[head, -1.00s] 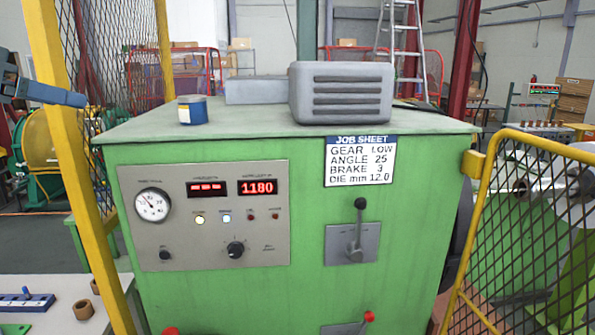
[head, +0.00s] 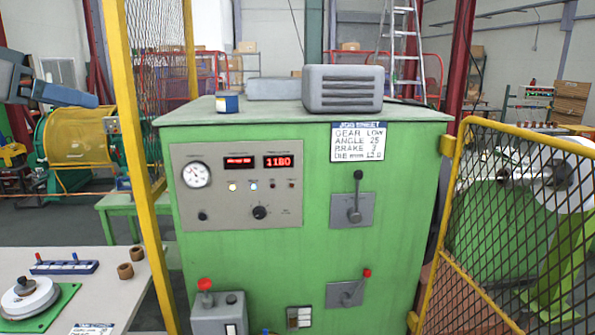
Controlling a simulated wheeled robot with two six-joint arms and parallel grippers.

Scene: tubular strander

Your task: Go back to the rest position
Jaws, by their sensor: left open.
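My left gripper (head: 72,95) shows at the left edge of the head view, raised in the air. It is open, with nothing seen between its fingers. It is left of the yellow post and apart from the green control cabinet (head: 400,245). My right gripper is not in view. The cabinet stands ahead with a grey panel (head: 237,215), whose display reads 1180. Below the job sheet (head: 357,142) are a black-knobbed lever (head: 354,205) and a red-knobbed lever (head: 350,290).
A yellow post (head: 142,160) stands between my left gripper and the cabinet. A yellow-framed mesh guard (head: 520,205) closes the right side. A table (head: 105,285) at lower left bears a blue rack (head: 64,267) and two brown rings. A box with a red knob (head: 218,312) stands low before the cabinet.

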